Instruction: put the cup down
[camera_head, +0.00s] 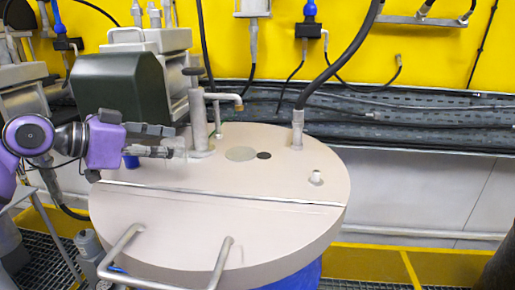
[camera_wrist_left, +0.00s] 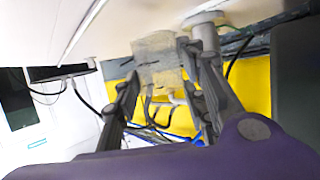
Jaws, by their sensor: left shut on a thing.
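A small clear, see-through cup (camera_head: 181,147) is between the fingertips of my left gripper (camera_head: 170,142), over the left part of the beige drum lid (camera_head: 255,190). The cup also shows in the left wrist view (camera_wrist_left: 157,62), with one finger on each side. My left gripper is shut on it. The cup is close to the metal tap post on the lid; I cannot tell whether its base touches the lid. My right gripper is not in view.
The tap post (camera_head: 198,120) with a brass spout stands just right of the cup. A dark green motor housing (camera_head: 120,87) is behind my gripper. A hose fitting (camera_head: 297,130) and a small white knob (camera_head: 316,178) are on the lid's right.

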